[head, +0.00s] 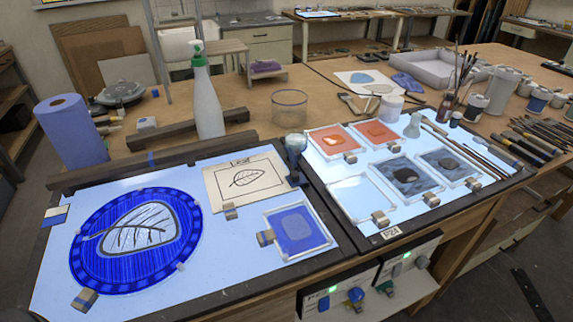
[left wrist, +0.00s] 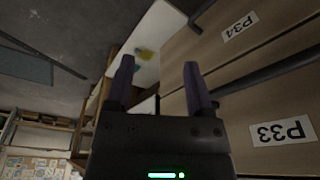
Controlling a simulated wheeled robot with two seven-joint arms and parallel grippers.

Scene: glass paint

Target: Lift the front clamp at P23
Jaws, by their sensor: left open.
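Two light tables stand side by side in the head view. The right one has a small label (head: 391,232) on its front edge; its print is too small to read surely. Behind that label, a beige and grey clamp (head: 380,217) sits at the front edge of a clear glass pane (head: 362,197). Similar clamps sit at two grey panes, one clamp (head: 431,199) and another (head: 473,184). On the left table, a clamp (head: 265,238) grips a blue pane (head: 298,228). My left gripper (left wrist: 157,68) is open and empty in the left wrist view, beside drawers, away from the clamps.
A green-topped bottle (head: 206,100) and blue roll (head: 72,132) stand behind. Brushes (head: 530,140) lie at right.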

